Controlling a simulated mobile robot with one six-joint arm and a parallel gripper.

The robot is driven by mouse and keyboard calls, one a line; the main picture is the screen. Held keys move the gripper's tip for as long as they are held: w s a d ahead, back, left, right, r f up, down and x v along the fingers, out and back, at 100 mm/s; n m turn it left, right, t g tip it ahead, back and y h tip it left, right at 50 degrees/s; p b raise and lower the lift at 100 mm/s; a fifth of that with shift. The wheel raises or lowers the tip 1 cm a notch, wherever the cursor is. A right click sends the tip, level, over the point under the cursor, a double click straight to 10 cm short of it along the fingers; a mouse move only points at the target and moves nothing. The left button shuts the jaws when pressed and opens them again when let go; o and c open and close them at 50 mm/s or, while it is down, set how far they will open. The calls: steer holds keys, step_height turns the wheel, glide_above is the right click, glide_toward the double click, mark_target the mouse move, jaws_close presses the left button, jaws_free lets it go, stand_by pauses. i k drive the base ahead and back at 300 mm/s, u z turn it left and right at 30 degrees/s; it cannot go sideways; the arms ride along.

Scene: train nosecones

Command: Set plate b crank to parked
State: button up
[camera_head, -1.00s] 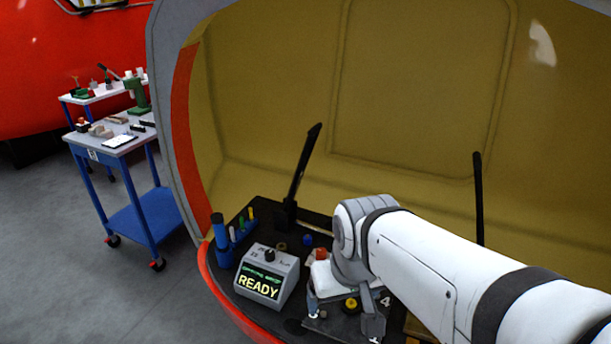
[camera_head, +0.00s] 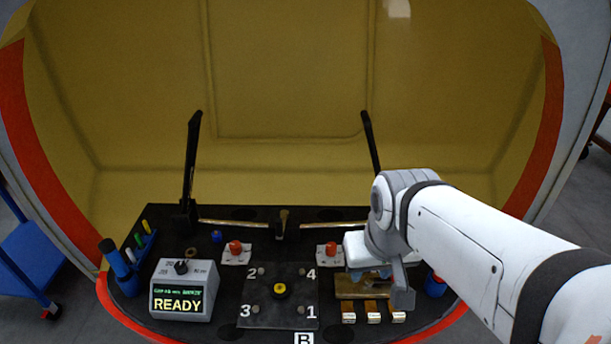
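A dark square plate (camera_head: 262,318) lies on the black bench, with corner numbers 1 to 4, a yellow-and-black knob (camera_head: 280,290) in its middle and a "B" label (camera_head: 304,339) at its front edge. Behind it, a brass-coloured post (camera_head: 283,222) stands between two thin horizontal bars. I cannot tell for sure which part is the crank. My gripper (camera_head: 383,284) hangs right of the plate, at a brass block (camera_head: 347,290). Its fingers are partly hidden by the wrist, and I cannot tell whether it touches the block.
Two tall black levers, left (camera_head: 190,165) and right (camera_head: 371,143), stand at the back. Two red knobs (camera_head: 236,247) (camera_head: 330,249) sit on pale plates. A grey box (camera_head: 183,290) reads "READY". Blue holders stand at left (camera_head: 117,260) and right (camera_head: 435,286).

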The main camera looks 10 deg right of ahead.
mark_target(280, 223)
steer(key=z, duration=1.8)
steer(key=k, duration=1.1)
steer(key=u, duration=1.55)
steer(key=i, duration=1)
